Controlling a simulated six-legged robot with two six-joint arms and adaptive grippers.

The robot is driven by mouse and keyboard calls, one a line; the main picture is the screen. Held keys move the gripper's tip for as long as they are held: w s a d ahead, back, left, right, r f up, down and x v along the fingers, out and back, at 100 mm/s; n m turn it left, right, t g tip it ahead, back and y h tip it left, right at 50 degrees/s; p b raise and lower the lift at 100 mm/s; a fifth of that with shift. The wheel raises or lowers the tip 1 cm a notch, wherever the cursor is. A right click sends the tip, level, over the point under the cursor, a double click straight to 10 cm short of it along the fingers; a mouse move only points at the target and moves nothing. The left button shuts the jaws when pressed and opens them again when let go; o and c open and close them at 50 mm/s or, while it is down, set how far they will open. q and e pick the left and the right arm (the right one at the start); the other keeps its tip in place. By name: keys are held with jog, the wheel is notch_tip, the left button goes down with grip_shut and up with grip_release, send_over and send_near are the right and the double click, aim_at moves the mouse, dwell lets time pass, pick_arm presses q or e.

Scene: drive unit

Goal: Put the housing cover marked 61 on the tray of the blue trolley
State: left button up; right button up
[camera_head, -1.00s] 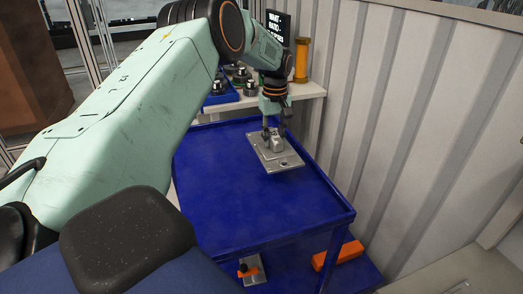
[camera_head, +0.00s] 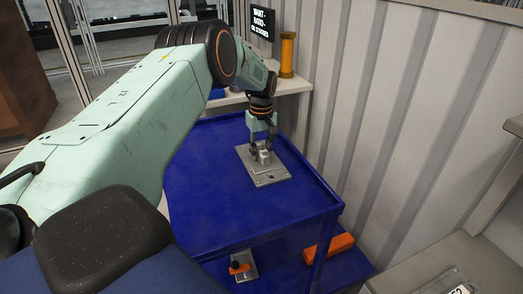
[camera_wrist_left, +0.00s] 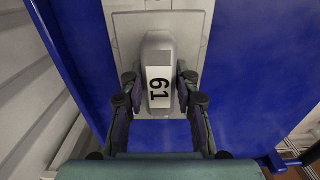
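The housing cover (camera_head: 270,177) is a flat grey metal plate with a raised block on top. In the left wrist view, that block carries a white label (camera_wrist_left: 159,90) reading 61. My left gripper (camera_head: 264,152) points down with a finger on either side of the block and is shut on it. In the wrist view the gripper (camera_wrist_left: 159,92) has the block between its fingers. The plate is over the blue trolley's tray (camera_head: 225,215), towards its far part. I cannot tell whether its underside touches the tray. My right gripper is not in view.
The trolley's lower shelf holds an orange block (camera_head: 328,249) and a grey part with an orange piece (camera_head: 243,266). A pale shelf behind has a yellow-orange cylinder (camera_head: 287,55) and a dark sign (camera_head: 248,22). A corrugated wall (camera_head: 400,110) stands right. The tray's near part is clear.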

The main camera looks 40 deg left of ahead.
aim_at(262, 148)
pick_arm(q)
jog(key=shift+o, duration=1.4)
jog(key=shift+s+r, duration=0.1)
jog(key=shift+r, duration=0.05)
jog(key=shift+o, duration=0.6)
jog(key=shift+d, duration=0.15)
jog(key=shift+w, duration=0.2)
jog(key=shift+r, duration=0.1)
notch_tip(262, 148, up, 12)
jog(key=p, duration=0.1)
